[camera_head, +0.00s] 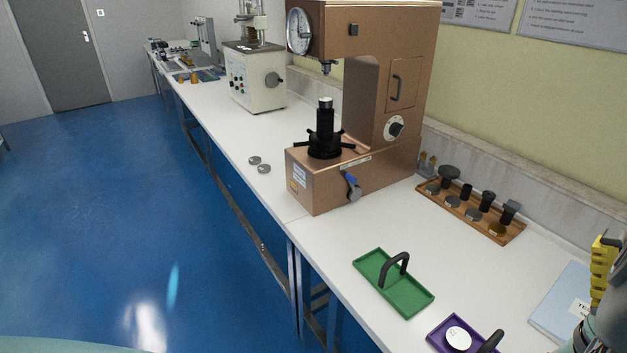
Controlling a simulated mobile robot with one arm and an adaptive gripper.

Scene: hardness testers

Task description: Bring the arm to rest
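Nothing of my arm touches the tester in this view.
A green tray (415,301) with a black handle lies on the near bench. A purple tray (436,334) holds a white round piece. A wooden rack (510,235) holds several dark parts. A blue booklet (556,300) lies at right. A cream tester (255,80) stands farther back. Blue floor is open at left.

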